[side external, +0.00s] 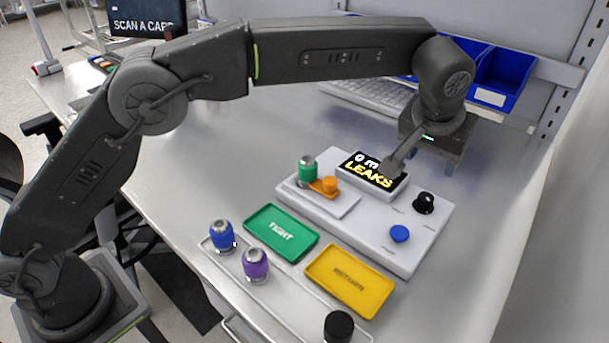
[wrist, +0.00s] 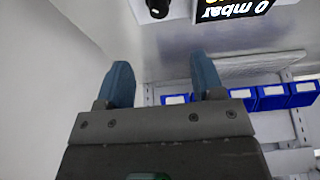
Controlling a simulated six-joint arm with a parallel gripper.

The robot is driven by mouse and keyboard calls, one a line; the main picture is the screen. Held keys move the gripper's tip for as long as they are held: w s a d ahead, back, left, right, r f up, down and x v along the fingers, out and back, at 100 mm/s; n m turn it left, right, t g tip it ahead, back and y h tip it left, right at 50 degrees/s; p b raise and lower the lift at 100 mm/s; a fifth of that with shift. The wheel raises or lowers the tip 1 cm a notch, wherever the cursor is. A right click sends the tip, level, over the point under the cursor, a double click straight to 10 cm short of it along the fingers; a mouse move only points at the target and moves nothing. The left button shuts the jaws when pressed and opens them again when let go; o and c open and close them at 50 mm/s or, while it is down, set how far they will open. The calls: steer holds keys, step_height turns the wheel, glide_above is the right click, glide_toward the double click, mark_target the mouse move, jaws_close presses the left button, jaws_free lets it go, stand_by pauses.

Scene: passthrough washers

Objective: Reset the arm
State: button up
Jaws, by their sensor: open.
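My gripper (side external: 430,162) is open and empty, held above the bench behind the right part of the grey test station (side external: 375,232). In the wrist view my gripper (wrist: 163,82) shows two blue-grey fingers apart with nothing between them. The station has a display (side external: 368,172) reading "LEAKS", partly covered by a part of my wrist. The display appears upside down in the wrist view (wrist: 232,8), where "0 mbar" is legible. A green-bodied fitting (side external: 307,170) stands upright on the station's left plate beside an orange piece (side external: 328,186).
A black knob (side external: 424,203) and blue button (side external: 400,234) are on the station. In front lie a green "TIGHT" tray (side external: 262,212) and yellow tray (side external: 378,312). Blue (side external: 222,236), purple (side external: 255,265) and black (side external: 338,326) pieces stand nearby. Blue bins (side external: 502,75) line the back.

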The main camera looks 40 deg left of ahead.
steer(key=s+a+r, duration=0.5)
steer(key=s+a, duration=0.1)
steer(key=a, duration=0.4)
steer(key=s+a+r, duration=0.5)
steer(key=s+a, duration=0.1)
steer(key=a, duration=0.3)
steer(key=s+a+f, duration=0.4)
steer(key=s+a, duration=0.1)
steer(key=s, duration=0.4)
steer(key=s+a+f+t, duration=0.1)
steer(key=s+a+f, duration=0.3)
steer(key=s, duration=0.6)
steer(key=shift+a+f, duration=0.3)
steer(key=shift+a, duration=0.35)
